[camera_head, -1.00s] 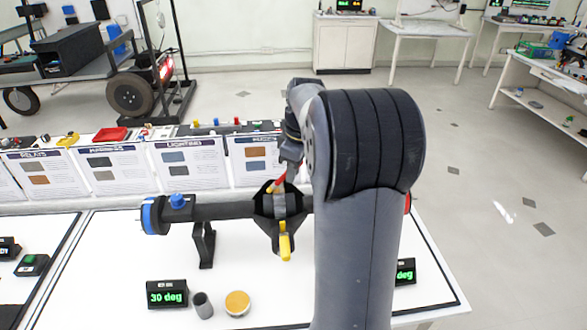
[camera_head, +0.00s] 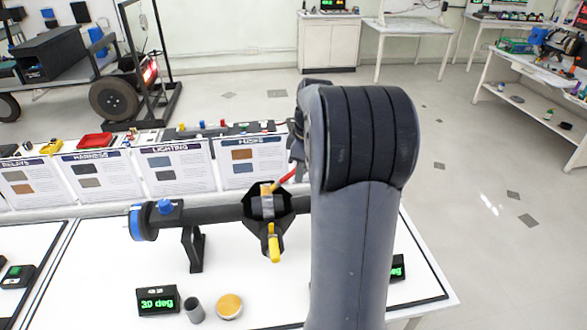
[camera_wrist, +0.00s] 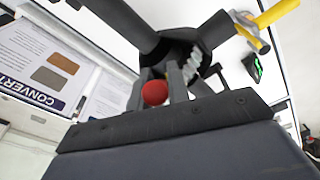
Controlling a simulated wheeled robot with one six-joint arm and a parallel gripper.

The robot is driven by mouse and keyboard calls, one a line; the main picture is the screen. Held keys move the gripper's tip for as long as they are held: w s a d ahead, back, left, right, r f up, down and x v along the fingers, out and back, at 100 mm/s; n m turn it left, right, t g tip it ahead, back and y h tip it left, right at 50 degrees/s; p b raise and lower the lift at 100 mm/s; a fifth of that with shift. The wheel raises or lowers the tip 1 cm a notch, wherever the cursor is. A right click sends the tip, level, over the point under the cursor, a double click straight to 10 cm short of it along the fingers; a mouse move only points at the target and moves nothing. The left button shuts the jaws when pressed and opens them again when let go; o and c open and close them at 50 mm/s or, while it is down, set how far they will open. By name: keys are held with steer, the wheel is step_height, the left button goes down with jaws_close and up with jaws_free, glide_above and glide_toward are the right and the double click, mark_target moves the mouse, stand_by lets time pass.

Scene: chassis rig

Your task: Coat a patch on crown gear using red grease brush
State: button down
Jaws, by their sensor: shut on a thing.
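My gripper (camera_head: 297,165) is partly hidden behind my arm in the head view. It is shut on the red grease brush (camera_head: 287,176), which slants down left with its pale tip at the top of an open black housing (camera_head: 252,214). The crown gear (camera_head: 267,208) shows as a grey part inside that housing. In the wrist view the brush's round red end (camera_wrist: 154,92) sits between the fingers, and the gear's light grey teeth (camera_wrist: 192,65) lie beyond. I cannot tell whether the bristles touch the gear.
The housing sits on a black axle tube (camera_head: 215,211) held by a stand (camera_head: 194,248). A yellow handle (camera_head: 274,247) sticks out below the housing. A "30 deg" display (camera_head: 158,300), a grey cup (camera_head: 194,310) and an amber-topped tin (camera_head: 229,306) stand on the white bench in front.

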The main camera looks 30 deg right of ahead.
stand_by(0.3)
steer(key=shift+w+a+p, duration=0.6)
steer(key=shift+w+a, duration=0.8)
steer(key=shift+a, duration=0.85)
steer(key=shift+s+d+p, duration=0.1)
steer(key=shift+s+d, duration=0.3)
steer(key=shift+d, duration=0.45)
steer(key=shift+s+d+p, duration=0.1)
steer(key=shift+s+d, duration=0.25)
steer(key=shift+d, duration=0.5)
steer(key=shift+s+d+p, duration=0.1)
steer(key=shift+s+d, duration=0.3)
steer(key=shift+d, duration=0.45)
steer(key=shift+a, duration=0.15)
